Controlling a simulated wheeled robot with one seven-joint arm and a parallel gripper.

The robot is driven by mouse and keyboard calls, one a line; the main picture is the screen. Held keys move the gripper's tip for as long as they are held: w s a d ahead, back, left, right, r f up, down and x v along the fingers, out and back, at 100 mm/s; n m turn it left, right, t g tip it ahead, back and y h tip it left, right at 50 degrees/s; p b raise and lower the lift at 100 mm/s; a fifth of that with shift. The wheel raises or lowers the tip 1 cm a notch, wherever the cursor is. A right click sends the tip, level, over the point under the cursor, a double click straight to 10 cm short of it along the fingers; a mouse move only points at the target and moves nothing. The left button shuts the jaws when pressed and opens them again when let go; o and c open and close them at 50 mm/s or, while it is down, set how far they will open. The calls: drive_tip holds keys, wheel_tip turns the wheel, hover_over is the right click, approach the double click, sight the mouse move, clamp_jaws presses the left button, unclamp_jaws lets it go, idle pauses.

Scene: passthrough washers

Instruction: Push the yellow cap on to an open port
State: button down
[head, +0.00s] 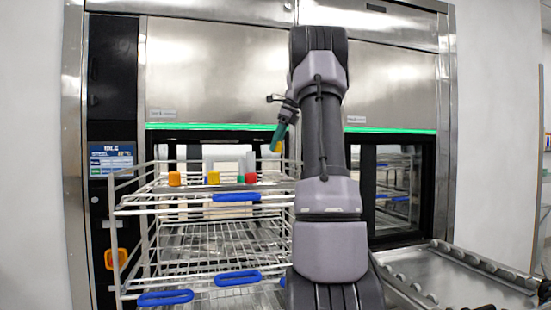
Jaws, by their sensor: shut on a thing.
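My gripper (278,140) hangs tilted down to the left of my arm, above the right part of the rack's top level. It is shut on a small yellowish thing (275,147) at its tips, too small here to make out fully; it looks like a yellow cap. Another yellow cap-like piece (213,177) sits on the rack's top level. I cannot make out any open port. My arm hides the rack's right end.
The wire rack (130,207) with blue handles (237,197) stands before the left washer opening. Green light strips (215,127) run above both openings. A metal roller table (450,275) is at the lower right. A control panel (111,160) is at the left.

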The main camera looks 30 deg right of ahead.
drive_tip(key=s+a, duration=0.3)
drive_tip(key=s, duration=0.8)
drive_tip(key=shift+w+a+f, duration=0.1)
drive_tip(key=shift+f, duration=1.25)
drive_tip(key=shift+w+a+f, duration=0.1)
drive_tip(key=shift+f, duration=1.2)
drive_tip(key=shift+f, duration=1.75)
drive_tip(key=shift+c, duration=1.8)
unclamp_jaws()
drive_tip(key=v, duration=1.1)
